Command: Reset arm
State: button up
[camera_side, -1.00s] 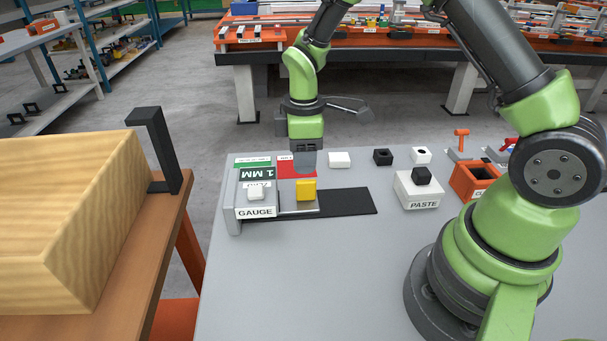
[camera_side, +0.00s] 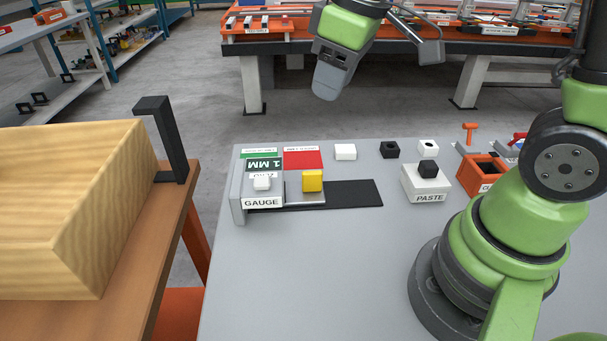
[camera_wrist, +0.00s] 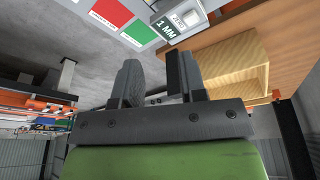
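My gripper (camera_side: 328,88) is raised high above the far edge of the grey table, tilted, and clear of every object. In the wrist view my gripper (camera_wrist: 156,72) shows two dark fingers apart with nothing between them. The gauge (camera_side: 262,203) stands at the table's left, with a white knob (camera_side: 262,183) and a "1 MM" label. A yellow block (camera_side: 312,181) sits on the metal plate beside it. The gauge's "1 MM" label also shows upside down at the top of the wrist view (camera_wrist: 168,28).
On the grey table are a white block (camera_side: 345,152), the paste box (camera_side: 424,184) and an orange bin (camera_side: 480,176). Free air surrounds my gripper.

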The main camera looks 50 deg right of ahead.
jog(key=s+a+r+m+t+y, duration=0.1)
jog(key=s+r+m+t, duration=0.3)
jog(key=s, duration=0.8)
notch_tip(320, 180, up, 2)
jog(key=a+m, duration=0.1)
jog(key=m, duration=0.2)
jog(key=shift+s+a+r, duration=0.15)
jog(key=shift+s+r, duration=0.05)
jog(key=shift+s, duration=0.2)
